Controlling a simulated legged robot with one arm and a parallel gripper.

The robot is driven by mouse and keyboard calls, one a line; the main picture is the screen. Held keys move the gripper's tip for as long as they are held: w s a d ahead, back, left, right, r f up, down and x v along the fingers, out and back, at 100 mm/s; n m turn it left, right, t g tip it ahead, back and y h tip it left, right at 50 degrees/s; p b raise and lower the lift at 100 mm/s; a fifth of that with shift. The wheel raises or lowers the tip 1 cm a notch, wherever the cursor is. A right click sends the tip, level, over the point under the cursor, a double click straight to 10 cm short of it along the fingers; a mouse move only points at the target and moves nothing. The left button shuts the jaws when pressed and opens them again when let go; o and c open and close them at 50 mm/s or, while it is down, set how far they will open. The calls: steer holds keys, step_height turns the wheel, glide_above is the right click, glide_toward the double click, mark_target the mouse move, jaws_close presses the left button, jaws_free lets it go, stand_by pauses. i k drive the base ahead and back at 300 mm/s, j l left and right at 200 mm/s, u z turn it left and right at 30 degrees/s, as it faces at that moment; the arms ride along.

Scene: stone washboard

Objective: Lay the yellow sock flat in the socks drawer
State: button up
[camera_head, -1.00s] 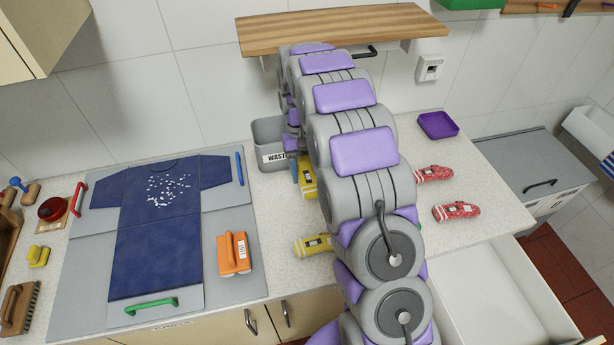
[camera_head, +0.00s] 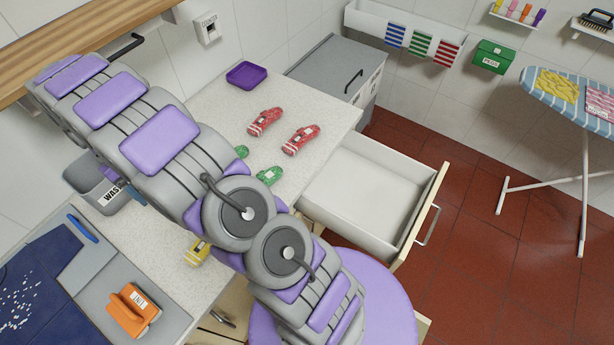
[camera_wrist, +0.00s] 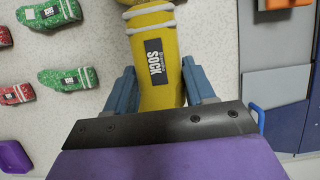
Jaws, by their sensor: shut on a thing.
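In the wrist view, my gripper (camera_wrist: 160,85) is shut on a yellow sock (camera_wrist: 157,78) with a dark SOCK label and white stripes. Its far end runs out of the top of that view.
Red socks (camera_head: 265,122) and green socks (camera_head: 270,175) lie on the counter (camera_head: 215,105) between my arm and the drawer. A purple tray (camera_head: 247,75) is behind them. A grey waste bin (camera_head: 95,185) and an orange-handled tool (camera_head: 133,310) are at the left.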

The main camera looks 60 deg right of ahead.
mark_target(370, 220)
steer(key=k+z, duration=0.1)
steer(key=k, duration=0.65)
steer(key=z, duration=2.25)
